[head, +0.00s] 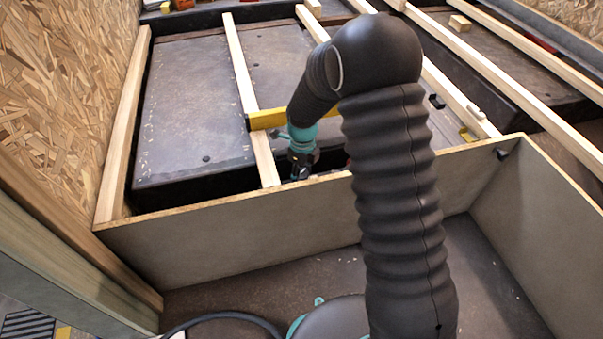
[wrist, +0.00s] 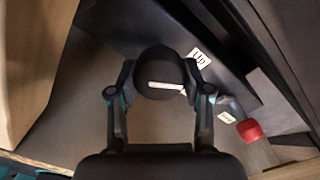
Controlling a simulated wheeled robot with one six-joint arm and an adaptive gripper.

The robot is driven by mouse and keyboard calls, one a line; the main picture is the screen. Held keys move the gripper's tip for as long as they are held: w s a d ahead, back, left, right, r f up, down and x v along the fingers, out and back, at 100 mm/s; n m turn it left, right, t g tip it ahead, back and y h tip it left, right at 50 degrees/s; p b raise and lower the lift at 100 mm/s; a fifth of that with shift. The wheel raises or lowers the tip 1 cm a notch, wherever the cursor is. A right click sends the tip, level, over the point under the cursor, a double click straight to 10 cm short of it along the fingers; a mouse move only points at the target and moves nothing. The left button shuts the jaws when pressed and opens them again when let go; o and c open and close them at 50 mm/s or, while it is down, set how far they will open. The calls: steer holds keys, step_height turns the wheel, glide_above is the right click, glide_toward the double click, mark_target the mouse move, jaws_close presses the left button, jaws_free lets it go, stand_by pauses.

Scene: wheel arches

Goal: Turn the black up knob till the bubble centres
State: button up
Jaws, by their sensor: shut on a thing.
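In the wrist view the round black knob (wrist: 158,66), with a white stripe across its face, sits between the fingers of my gripper (wrist: 160,84). The fingers are shut on its left and right sides. A white label reading "UP" (wrist: 199,57) is just right of the knob. In the head view my gripper (head: 301,170) reaches down behind the near board, and the knob is hidden there. A yellow bar, seemingly the level (head: 268,119), lies across the wooden battens, partly hidden by my arm. Its bubble cannot be made out.
A lever with a red end (wrist: 249,130) and its own small label stands close to the right finger. A wooden batten (head: 246,75) passes just left of my gripper. The upright near board (head: 250,219) stands in front of it. Dark panels lie between the battens.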

mark_target(302, 173)
steer(key=shift+m, duration=0.6)
steer(key=o, duration=1.2)
steer(key=shift+a, duration=0.1)
steer(key=shift+c, duration=0.2)
steer(key=shift+r, duration=0.1)
step_height(302, 173, up, 12)
steer(key=shift+d, duration=0.2)
steer(key=shift+w, duration=0.1)
